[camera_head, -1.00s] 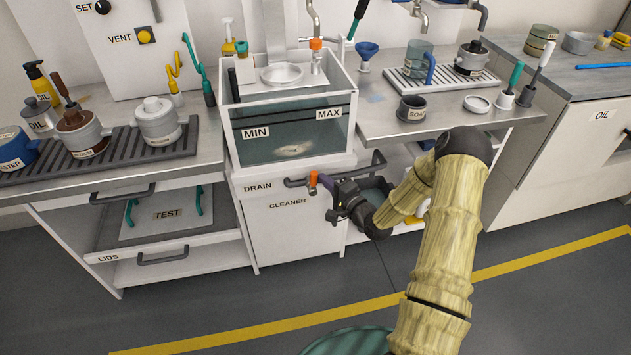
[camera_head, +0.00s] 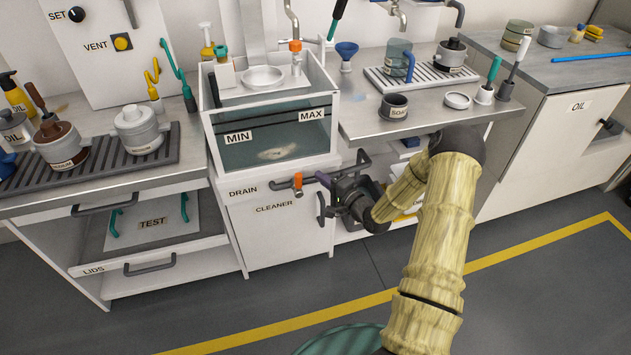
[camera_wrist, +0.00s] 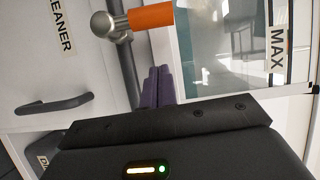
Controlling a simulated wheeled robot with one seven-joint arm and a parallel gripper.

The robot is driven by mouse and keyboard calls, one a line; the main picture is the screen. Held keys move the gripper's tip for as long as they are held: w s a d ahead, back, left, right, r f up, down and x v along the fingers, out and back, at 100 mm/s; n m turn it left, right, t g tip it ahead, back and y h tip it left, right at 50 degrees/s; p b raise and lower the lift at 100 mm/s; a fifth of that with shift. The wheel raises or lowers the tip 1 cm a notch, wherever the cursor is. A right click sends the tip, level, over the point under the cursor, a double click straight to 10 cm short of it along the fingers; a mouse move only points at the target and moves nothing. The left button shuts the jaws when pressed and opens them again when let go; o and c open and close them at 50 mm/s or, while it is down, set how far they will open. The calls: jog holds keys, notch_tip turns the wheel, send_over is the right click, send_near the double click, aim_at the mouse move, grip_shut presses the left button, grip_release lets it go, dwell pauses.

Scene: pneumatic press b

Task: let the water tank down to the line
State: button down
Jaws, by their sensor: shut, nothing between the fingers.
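The water tank (camera_head: 222,162) is a clear-fronted box with a MIN label (camera_head: 238,137) and a MAX label (camera_head: 312,114). Greenish water shows behind its front, below a dark band; its exact level is hard to tell. Below the tank, beside the DRAIN label, is a drain valve with an orange handle (camera_head: 298,183), which stands upright. The handle also shows in the wrist view (camera_wrist: 151,17). My gripper (camera_head: 322,179) is just right of the handle and apart from it. Its purple fingers (camera_wrist: 157,87) are together and empty.
The CLEANER door (camera_head: 275,230) is below the valve. An open shelf is behind my wrist. A left drawer marked LIDS (camera_head: 190,257) stands beside the cleaner cabinet. The floor in front is clear.

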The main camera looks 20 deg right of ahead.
jog(key=p+v, duration=0.1)
jog(key=v, duration=0.9)
jog(key=shift+f, duration=0.2)
jog(key=shift+w, duration=0.1)
jog(key=s+a+r+n+g+h, duration=0.4)
jog(key=s+a+r+n+g, duration=0.1)
jog(key=s, duration=0.4)
jog(key=s+a+r+n+g+h, duration=0.3)
jog(key=s+a+r+n+g, duration=0.3)
jog(key=s, duration=0.4)
notch_tip(320, 180, up, 3)
jog(key=shift+s+f+n+g+h, duration=0.2)
jog(key=shift+s+n+g+h, duration=0.15)
jog(key=shift+n+g, duration=0.6)
